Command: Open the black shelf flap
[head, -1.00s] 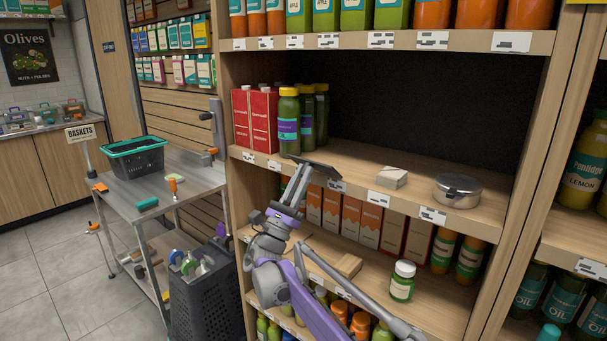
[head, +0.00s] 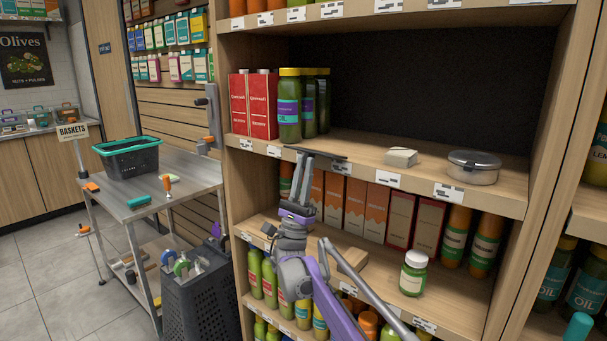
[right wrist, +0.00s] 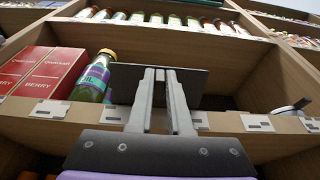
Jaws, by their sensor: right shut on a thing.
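The black shelf flap (head: 325,156) is a thin dark plate at the front edge of the middle shelf. In the head view it shows nearly edge-on, as a narrow dark strip. In the right wrist view the flap (right wrist: 190,82) stands as a dark plate in front of the shelf opening. My right gripper (head: 303,154) reaches up from below and is shut on the flap; its two pale fingers (right wrist: 161,74) meet the plate in the right wrist view. The fingers hide part of the plate. My left gripper is not in view.
Red cartons (head: 252,104) and green bottles (head: 290,105) stand left on the middle shelf. A cream block (head: 400,157) and a round metal tin (head: 473,168) sit to the right. A metal cart (head: 160,185) is at left.

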